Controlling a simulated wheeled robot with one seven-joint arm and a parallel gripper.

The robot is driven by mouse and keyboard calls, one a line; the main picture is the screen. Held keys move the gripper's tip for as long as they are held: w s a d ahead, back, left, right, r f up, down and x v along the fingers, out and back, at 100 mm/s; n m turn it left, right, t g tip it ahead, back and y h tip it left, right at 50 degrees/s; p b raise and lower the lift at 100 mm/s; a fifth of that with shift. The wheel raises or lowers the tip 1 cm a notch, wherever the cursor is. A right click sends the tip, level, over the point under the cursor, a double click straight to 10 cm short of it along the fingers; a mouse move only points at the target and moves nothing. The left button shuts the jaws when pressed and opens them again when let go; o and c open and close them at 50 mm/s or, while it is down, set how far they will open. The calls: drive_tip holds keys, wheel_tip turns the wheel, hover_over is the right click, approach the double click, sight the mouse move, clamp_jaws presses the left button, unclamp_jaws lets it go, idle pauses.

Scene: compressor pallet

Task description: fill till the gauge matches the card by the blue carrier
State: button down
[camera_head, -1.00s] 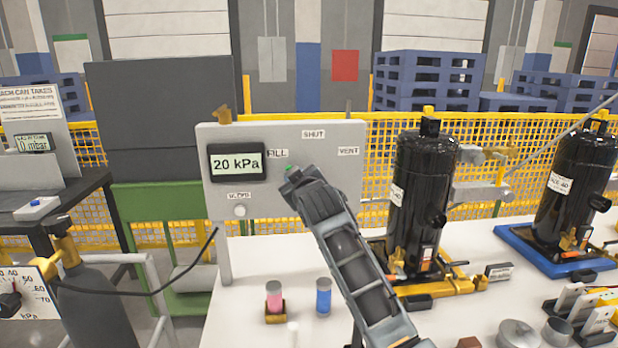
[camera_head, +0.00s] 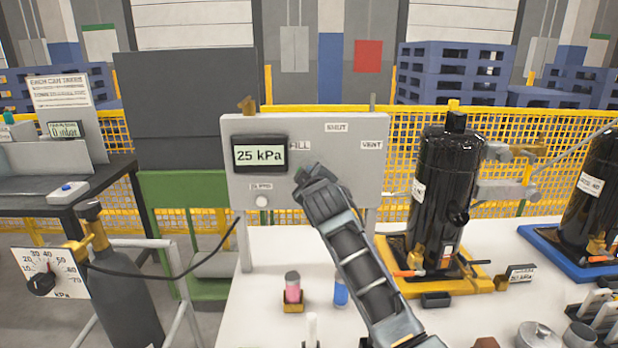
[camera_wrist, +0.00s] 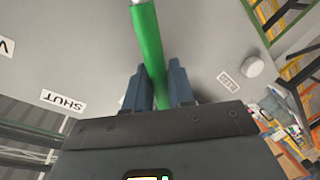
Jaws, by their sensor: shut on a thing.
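The gauge (camera_head: 260,155) on the grey panel (camera_head: 345,200) reads 25 kPa. My gripper (camera_head: 302,178) is at the panel beside the FILL label. In the wrist view my gripper (camera_wrist: 158,74) is shut on a green lever handle (camera_wrist: 150,45), between the SHUT label (camera_wrist: 63,101) and another small label (camera_wrist: 229,82). In the head view my gripper mostly hides the handle. The blue carrier (camera_head: 540,243) bears a black compressor (camera_head: 590,200) at the right edge. A small card (camera_head: 521,273) stands left of the carrier; its writing is too small to read.
Another black compressor (camera_head: 440,190) stands on a yellow carrier (camera_head: 405,286) right of my arm. A pink-filled vial (camera_head: 292,290) and a blue one (camera_head: 341,292) stand on the white table (camera_head: 260,290). A grey cylinder (camera_head: 120,290) and dial (camera_head: 45,275) are at left.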

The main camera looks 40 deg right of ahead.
drive_tip(key=c, duration=1.1)
unclamp_jaws()
drive_tip(key=v, duration=0.7)
drive_tip(key=shift+s+a+b, duration=0.15)
drive_tip(key=shift+s+b, duration=0.25)
drive_tip(key=shift+b, duration=0.05)
